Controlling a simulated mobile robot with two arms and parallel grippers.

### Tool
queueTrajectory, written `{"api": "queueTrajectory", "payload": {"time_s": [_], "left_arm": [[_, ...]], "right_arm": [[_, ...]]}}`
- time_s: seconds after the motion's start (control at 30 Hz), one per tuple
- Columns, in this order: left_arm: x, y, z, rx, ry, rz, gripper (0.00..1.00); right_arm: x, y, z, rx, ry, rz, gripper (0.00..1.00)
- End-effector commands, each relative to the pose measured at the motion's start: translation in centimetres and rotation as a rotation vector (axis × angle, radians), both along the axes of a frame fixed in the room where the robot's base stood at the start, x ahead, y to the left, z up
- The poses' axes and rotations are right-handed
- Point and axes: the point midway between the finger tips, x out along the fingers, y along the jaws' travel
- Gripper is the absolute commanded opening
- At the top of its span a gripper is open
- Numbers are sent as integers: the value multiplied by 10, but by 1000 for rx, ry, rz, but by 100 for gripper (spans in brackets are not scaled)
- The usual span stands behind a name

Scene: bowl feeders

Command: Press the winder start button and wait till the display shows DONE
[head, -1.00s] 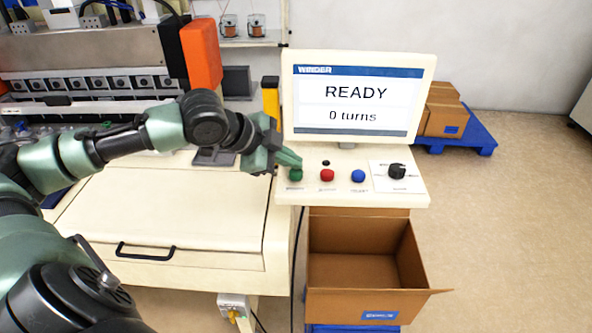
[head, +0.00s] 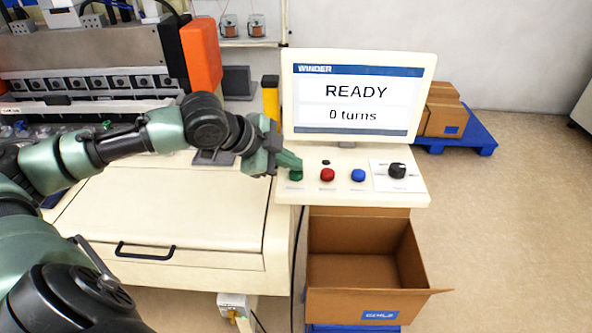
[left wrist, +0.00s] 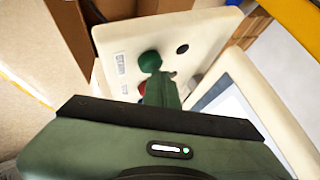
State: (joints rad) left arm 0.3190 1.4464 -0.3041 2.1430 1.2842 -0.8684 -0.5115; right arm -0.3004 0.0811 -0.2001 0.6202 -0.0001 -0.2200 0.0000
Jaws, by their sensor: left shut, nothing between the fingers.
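The winder display (head: 352,103) reads READY and 0 turns. The control panel (head: 415,192) below it carries a green button (head: 296,175), a red button (head: 327,175), a blue button (head: 358,175) and a black knob (head: 397,170). My left gripper (head: 291,161) is shut and empty, its fingertips at the green button's upper edge. In the left wrist view the green button (left wrist: 150,61) shows just beside the fingertip (left wrist: 165,78), and the red button is partly hidden behind the finger. I cannot tell whether the fingertip touches the green button. My right gripper is not in view.
An open empty cardboard box (head: 352,300) stands below the panel. A yellow post (head: 271,100) stands left of the display. The winder machine (head: 90,75) fills the left side. Closed boxes on a blue pallet (head: 470,130) stand behind right, with free floor on the right.

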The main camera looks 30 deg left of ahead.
Motion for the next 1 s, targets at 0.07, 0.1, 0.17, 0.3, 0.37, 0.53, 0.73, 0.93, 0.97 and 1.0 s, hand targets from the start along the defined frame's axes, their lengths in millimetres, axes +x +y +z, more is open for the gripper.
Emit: {"api": "queueTrajectory", "payload": {"time_s": [0.07,0.1,0.17,0.3,0.37,0.53,0.73,0.93,0.97,1.0], "left_arm": [[0,0,-2,0,2,0,0],[0,0,-3,0,2,0,0],[0,0,-3,0,2,0,0],[0,0,-5,0,3,1,0],[0,0,-6,0,4,0,0],[-1,0,-9,0,4,0,0],[-1,0,-9,1,5,0,0],[-1,0,-8,1,5,0,0],[-1,0,-7,1,5,0,0],[-1,0,-5,1,5,0,0]], "right_arm": [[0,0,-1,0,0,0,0],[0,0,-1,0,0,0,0],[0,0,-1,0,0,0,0],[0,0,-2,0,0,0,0],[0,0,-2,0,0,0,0],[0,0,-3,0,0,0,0],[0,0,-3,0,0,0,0],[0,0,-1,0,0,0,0],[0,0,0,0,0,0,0],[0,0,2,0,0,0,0]]}}
